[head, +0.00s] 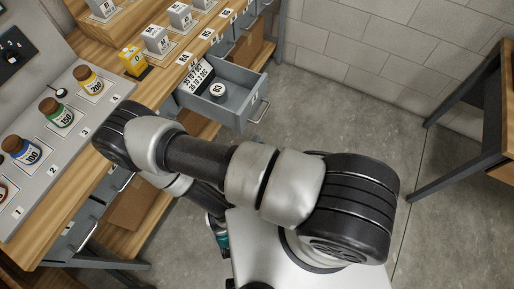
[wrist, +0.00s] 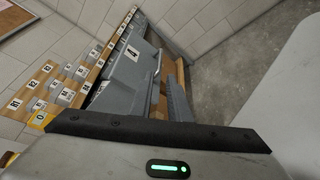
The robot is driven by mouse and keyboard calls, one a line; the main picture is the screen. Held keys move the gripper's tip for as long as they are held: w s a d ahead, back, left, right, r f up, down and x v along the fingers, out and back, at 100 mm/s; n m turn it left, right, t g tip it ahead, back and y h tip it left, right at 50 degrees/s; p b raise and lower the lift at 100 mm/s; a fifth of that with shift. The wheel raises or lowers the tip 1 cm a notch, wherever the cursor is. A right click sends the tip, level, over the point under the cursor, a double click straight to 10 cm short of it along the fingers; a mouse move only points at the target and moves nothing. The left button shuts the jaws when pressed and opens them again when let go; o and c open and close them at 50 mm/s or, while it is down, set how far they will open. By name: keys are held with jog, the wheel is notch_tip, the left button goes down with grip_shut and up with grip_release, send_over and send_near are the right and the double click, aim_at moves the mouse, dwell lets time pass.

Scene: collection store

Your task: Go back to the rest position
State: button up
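My arm reaches from its base at the lower right of the head view to the left, over the bench edge, and folds back down under itself. No held object is visible.
The wooden bench (head: 75,195) carries a grey tray (head: 62,150) with several jars, close to my elbow. A yellow box (head: 133,61) stands behind. Floor (head: 330,115) is clear at right.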

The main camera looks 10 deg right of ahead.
jog(key=shift+v, duration=0.8)
jog(key=w+d+r+m+g+h+p, duration=0.1)
jog(key=w+d+r+m+g+h, duration=0.2)
jog(key=r, duration=0.4)
jog(key=w+d+r+m+h, duration=0.1)
jog(key=w+r+m+h, duration=0.2)
jog(key=r, duration=0.4)
jog(key=s+d+r+m+g+h+p, duration=0.1)
jog(key=s+d+r+m+g, duration=0.2)
jog(key=d+r+m+g, duration=0.25)
jog(key=s+d+r+m+g+h+p, duration=0.1)
jog(key=s+d+r+m+g, duration=0.2)
jog(key=r+g, duration=0.4)
jog(key=s+a+r+m+t+y+p, duration=0.1)
jog(key=a+r+m+t+y, duration=0.2)
jog(key=r+y, duration=0.3)
jog(key=s+a+r+m+t+y+p, duration=0.1)
jog(key=r+y, duration=0.5)
jog(key=r, duration=0.9)
jog(key=shift+s+a+r+m+t+y, duration=0.15)
jog(key=shift+s+a+m+t+y, duration=0.35)
jog(key=shift+a+m+t, duration=0.55)
